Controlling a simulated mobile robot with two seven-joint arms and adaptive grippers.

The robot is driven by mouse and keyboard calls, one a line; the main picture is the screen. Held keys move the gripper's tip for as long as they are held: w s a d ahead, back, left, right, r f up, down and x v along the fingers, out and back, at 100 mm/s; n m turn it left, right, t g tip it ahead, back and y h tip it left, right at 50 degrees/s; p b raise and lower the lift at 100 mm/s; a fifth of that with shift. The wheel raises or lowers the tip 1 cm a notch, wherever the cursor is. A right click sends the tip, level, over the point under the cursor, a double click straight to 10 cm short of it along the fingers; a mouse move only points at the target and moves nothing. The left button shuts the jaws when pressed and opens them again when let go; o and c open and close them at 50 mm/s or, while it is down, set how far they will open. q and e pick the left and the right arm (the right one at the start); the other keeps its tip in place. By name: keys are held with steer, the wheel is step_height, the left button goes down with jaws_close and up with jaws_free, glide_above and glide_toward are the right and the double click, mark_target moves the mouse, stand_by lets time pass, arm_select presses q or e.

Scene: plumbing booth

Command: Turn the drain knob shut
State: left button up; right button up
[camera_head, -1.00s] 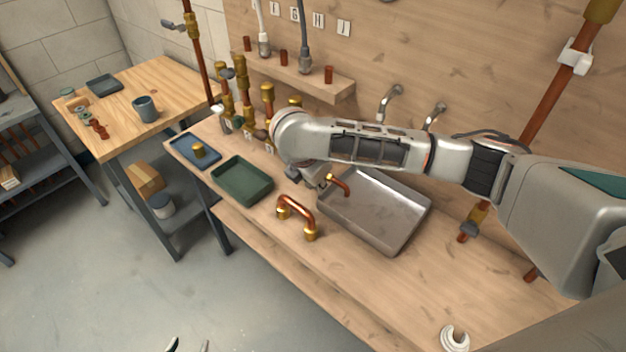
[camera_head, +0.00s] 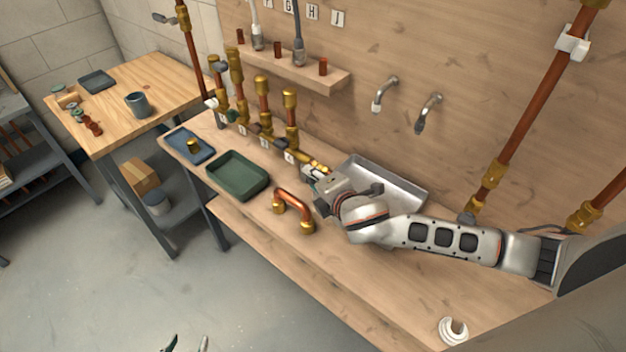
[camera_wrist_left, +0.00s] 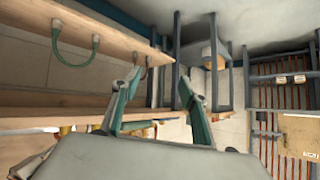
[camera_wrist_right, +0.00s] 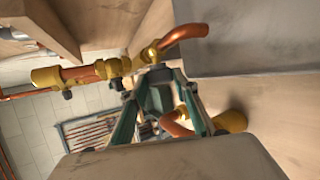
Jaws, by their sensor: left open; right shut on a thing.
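The brass drain fitting (camera_head: 315,164) ends the pipe row beside the sink. In the right wrist view its brass body (camera_wrist_right: 118,66) leads into a curved copper spout (camera_wrist_right: 187,33). My right gripper (camera_head: 314,174) is at this fitting, and its fingers (camera_wrist_right: 158,78) are shut on a small dark part under the brass body, seemingly the drain knob. The fingers cover most of that part, so its turned position cannot be told. My left gripper (camera_head: 187,345) is open and empty over the floor at the bottom edge; its spread fingers (camera_wrist_left: 162,92) show in the left wrist view.
The steel sink (camera_head: 405,190) is partly behind my right arm. A loose copper U-pipe (camera_head: 293,205), a green tray (camera_head: 238,174) and a blue tray (camera_head: 188,146) lie on the bench. Several upright brass-capped pipes (camera_head: 262,97) stand behind. A white ring (camera_head: 453,331) lies near the front edge.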

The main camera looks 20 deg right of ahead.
steer(key=shift+s+f+t+y+b, duration=0.2)
steer(key=shift+f+t+y+b, duration=0.1)
steer(key=shift+f+t+b, duration=0.55)
steer(key=shift+r+m+b, duration=0.1)
steer(key=shift+m+b, duration=0.2)
steer(key=shift+b, duration=0.4)
steer(key=t+b, duration=0.2)
steer(key=b, duration=0.1)
steer(key=shift+m+y, duration=0.3)
steer(key=shift+r+b, duration=0.1)
steer(key=shift+b, duration=0.4)
arm_select(q)
step_height(320, 180, down, 7)
steer(key=d, duration=0.1)
steer(key=shift+d+r, duration=0.15)
steer(key=shift+d, duration=0.1)
arm_select(e)
steer(key=shift+d, duration=0.1)
arm_select(q)
steer(key=shift+w+r, duration=0.1)
steer(key=shift+r, duration=0.2)
arm_select(e)
steer(key=shift+r, duration=0.1)
